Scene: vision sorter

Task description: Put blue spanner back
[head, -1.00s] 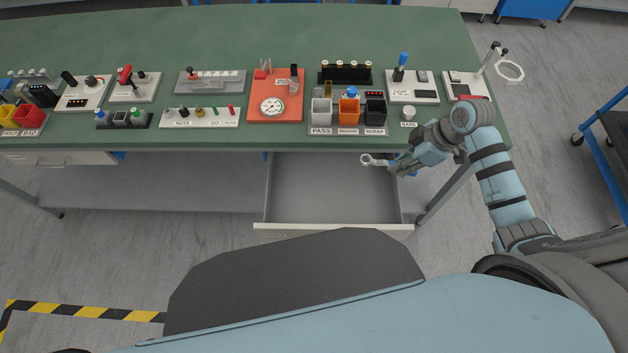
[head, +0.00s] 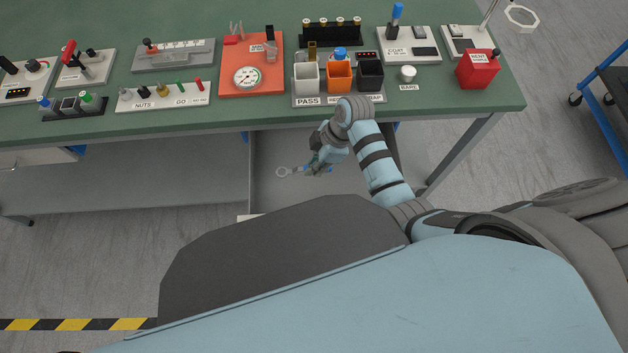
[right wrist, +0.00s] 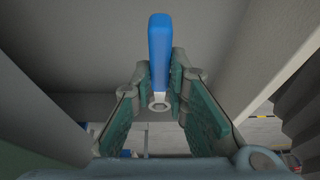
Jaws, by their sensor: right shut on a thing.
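My right gripper (head: 316,168) is shut on the blue spanner (head: 284,172). My body hides most of the drawer front. My left gripper is not in view.
The green bench top (head: 180,40) is above and behind the drawer. A bench leg (head: 455,155) stands right of my arm. A blue trolley (head: 610,95) is far right.

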